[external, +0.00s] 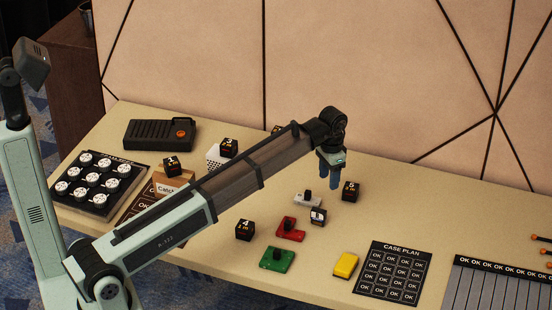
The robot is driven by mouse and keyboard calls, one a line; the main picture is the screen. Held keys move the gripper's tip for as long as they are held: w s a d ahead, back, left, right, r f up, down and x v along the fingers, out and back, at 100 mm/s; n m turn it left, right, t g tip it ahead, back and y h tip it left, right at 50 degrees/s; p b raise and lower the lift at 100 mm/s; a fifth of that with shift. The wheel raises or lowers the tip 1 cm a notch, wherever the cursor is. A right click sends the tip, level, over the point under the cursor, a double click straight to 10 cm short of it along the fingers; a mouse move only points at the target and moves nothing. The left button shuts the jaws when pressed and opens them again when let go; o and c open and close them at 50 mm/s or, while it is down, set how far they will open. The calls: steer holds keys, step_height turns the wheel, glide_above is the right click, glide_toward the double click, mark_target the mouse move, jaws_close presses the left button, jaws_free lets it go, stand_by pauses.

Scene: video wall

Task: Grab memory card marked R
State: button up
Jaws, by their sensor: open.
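A red flat piece with a black knob (289,229) lies mid-table. A green one with a black knob (277,259) lies in front of it, and a white one with a black knob (308,199) lies behind it. I cannot read an R on any of them, so I cannot tell which is the marked memory card. My gripper (329,178) is open, pointing down, with blue fingers and nothing seen between them. In the picture it is just above and right of the white piece, apparently above the table.
A yellow block (346,264) lies beside the case plan sheet (391,273). My arm hides part of the table's left half.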

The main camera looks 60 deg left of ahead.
mark_target(319, 211)
steer(key=shift+s+d+f+m, duration=0.1)
steer(key=shift+s+f+m, duration=0.45)
steer(key=shift+f+m, duration=1.55)
steer(key=shift+s+d+f+m, duration=0.1)
steer(key=shift+s+f+m, duration=0.4)
steer(key=shift+f+m, duration=1.55)
steer(key=shift+s+d+f+m, duration=0.1)
steer(key=shift+s+f+m, duration=0.7)
steer(key=shift+f, duration=2.25)
steer(key=shift+w+m, duration=0.25)
steer(key=shift+c, duration=0.2)
jaws_close()
steer(key=shift+r, duration=0.15)
